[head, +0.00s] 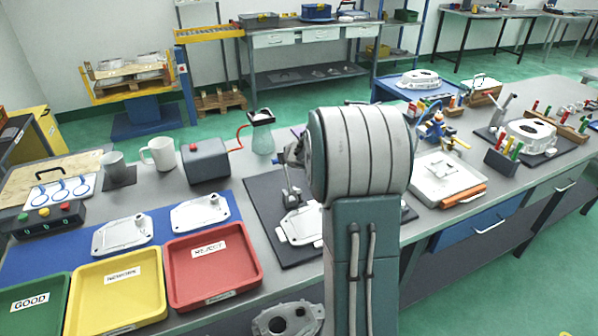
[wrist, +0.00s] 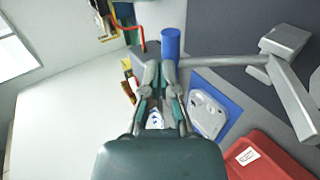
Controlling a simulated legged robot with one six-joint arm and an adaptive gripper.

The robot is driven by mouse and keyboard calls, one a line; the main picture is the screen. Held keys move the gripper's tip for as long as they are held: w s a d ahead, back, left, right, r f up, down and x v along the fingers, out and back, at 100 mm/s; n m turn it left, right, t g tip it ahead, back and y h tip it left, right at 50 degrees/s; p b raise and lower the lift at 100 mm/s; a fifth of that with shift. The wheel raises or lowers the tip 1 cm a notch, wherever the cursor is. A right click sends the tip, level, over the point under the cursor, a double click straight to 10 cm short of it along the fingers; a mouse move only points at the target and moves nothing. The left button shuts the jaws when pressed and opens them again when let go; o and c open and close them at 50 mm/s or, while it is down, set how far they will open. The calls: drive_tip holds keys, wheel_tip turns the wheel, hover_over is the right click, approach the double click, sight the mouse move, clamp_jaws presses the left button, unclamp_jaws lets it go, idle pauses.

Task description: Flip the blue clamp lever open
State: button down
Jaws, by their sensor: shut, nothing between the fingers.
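In the wrist view the clamp lever's blue grip (wrist: 170,43) is a blue cylinder at the end of a grey bar (wrist: 220,61). The bar runs right to the metal clamp (wrist: 287,42) by the dark mat. My gripper (wrist: 160,72) is shut and empty, its fingertips just below the blue grip in the picture. I cannot tell whether they touch it. In the head view my gripper (head: 291,152) is partly hidden by my arm, above the clamp (head: 291,196) and a casting (head: 302,226) on the dark mat (head: 264,190).
A red REJECT tray (head: 213,265), yellow REWORK tray (head: 117,290) and green GOOD tray (head: 35,306) stand at the front left. Two castings lie on a blue mat (head: 160,222) behind them.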

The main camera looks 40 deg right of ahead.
drive_tip(key=x, duration=0.7)
drive_tip(key=shift+w+f, duration=0.15)
drive_tip(key=shift+f, duration=0.25)
drive_tip(key=shift+a, duration=0.1)
idle(0.4)
